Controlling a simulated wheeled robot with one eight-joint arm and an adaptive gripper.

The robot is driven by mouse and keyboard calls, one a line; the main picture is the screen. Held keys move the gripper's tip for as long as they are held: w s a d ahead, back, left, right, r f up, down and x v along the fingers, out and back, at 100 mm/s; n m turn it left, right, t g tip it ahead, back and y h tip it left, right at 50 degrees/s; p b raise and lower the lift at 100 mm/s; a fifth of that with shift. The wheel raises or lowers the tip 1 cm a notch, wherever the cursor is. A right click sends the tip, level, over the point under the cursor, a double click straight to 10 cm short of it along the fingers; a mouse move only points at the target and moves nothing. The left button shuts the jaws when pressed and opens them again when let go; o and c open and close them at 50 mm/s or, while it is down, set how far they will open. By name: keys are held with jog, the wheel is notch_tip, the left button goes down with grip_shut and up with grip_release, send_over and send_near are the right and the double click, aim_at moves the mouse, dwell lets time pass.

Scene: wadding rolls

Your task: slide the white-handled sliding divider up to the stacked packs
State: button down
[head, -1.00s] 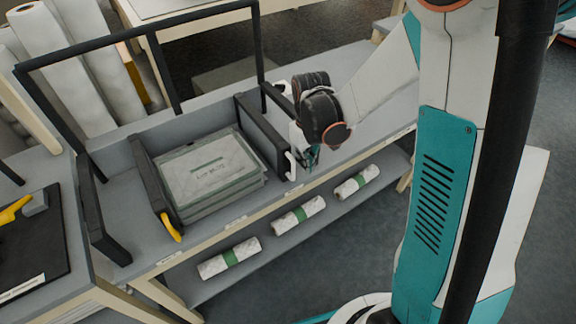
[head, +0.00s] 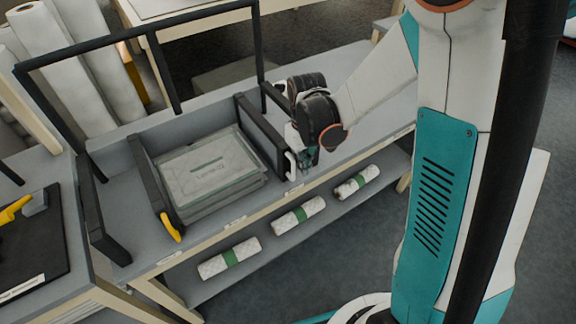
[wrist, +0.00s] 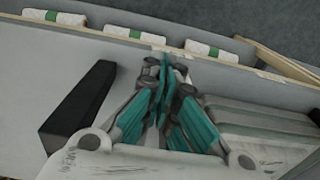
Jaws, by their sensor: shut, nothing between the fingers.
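The white-handled divider (head: 262,138) is a dark upright panel just right of the stacked packs (head: 208,178) in the head view. Its white handle (head: 291,165) is at its front end. A small gap seems to show between panel and packs, but I cannot tell its width. The packs are flat, grey-green and piled on the bench. My gripper (head: 304,168) is close on the right side of the handle; whether it touches is unclear. In the wrist view my gripper (wrist: 164,66) has its teal fingers together, with nothing seen between them.
A yellow-handled divider (head: 157,188) stands left of the packs. A dark block (wrist: 78,105) lies left of my fingers in the wrist view. White rolls with green bands (head: 298,215) lie on the shelf below.

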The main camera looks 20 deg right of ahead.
aim_at(287, 172)
jog(key=shift+s+a, duration=0.25)
jog(key=shift+a, duration=0.55)
jog(key=shift+s+a, duration=0.3)
jog(key=shift+a, duration=0.55)
jog(key=shift+s+a, duration=0.25)
jog(key=shift+a, duration=0.55)
jog(key=shift+d, duration=0.1)
jog(key=shift+w+d, duration=0.25)
jog(key=shift+d, duration=0.35)
jog(key=shift+w+d, duration=0.2)
jog(key=shift+d, duration=0.35)
jog(key=shift+r+p, duration=3.1)
jog(key=shift+r, duration=1.45)
jog(key=s+d+r+m+t, duration=0.1)
jog(key=s+r+t, duration=0.2)
jog(key=s+r, duration=0.4)
jog(key=s+d+r+m+t, duration=0.2)
jog(key=s+r+t, duration=0.2)
jog(key=s+r, duration=0.3)
jog(key=shift+d+r+m, duration=0.25)
jog(key=shift+r+m, duration=0.05)
jog(key=shift+r, duration=1)
